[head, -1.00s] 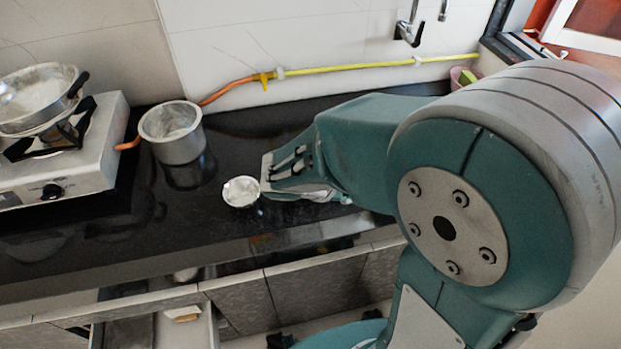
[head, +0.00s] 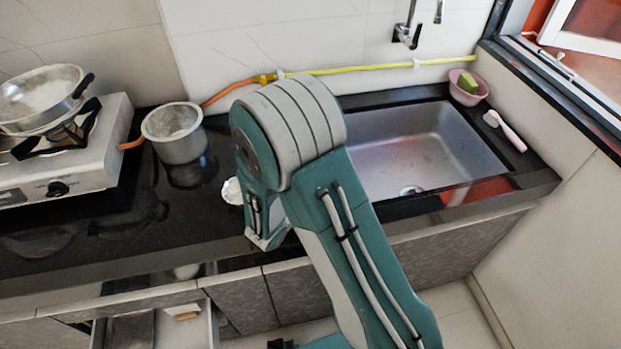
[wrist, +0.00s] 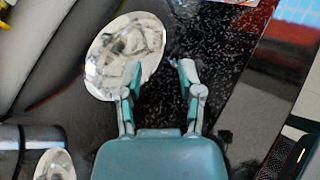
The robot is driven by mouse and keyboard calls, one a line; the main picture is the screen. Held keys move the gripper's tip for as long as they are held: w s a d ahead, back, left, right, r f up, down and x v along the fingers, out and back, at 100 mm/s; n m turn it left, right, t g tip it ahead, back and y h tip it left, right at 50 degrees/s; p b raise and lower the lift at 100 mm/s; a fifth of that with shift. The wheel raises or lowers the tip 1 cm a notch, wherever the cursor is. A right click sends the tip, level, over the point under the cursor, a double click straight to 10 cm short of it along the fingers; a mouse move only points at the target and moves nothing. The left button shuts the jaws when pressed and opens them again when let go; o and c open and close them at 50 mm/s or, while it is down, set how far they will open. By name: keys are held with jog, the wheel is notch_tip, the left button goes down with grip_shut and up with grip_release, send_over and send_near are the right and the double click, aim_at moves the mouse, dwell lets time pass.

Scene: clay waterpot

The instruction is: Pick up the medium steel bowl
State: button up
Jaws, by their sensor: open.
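A small shiny steel bowl (head: 232,190) sits on the black counter, left of my arm, which hides its right part. My gripper (head: 262,238) points down over the counter's front part, just in front of and right of this bowl; its fingers are hard to make out there. In the wrist view, my gripper (wrist: 160,70) is open and empty, its two fingers apart. A shiny round steel bowl (wrist: 120,45) lies mostly beyond and left of the left finger, which overlaps its lower right part. I cannot tell whether finger and bowl touch.
A steel pot (head: 174,135) stands behind the bowl. A white stove (head: 75,150) with a pan (head: 40,95) is at the left. The sink (head: 425,150) lies right of my arm. The counter's front edge runs close to my gripper. A second shiny round thing (wrist: 55,165) shows in the wrist view.

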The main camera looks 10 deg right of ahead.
jog(key=shift+d+r+x, duration=0.1)
jog(key=shift+r+x, duration=0.05)
jog(key=shift+x, duration=1.3)
jog(key=shift+d+r+x, duration=0.1)
jog(key=shift+r+x, duration=0.05)
jog(key=shift+x, duration=1.25)
grip_shut()
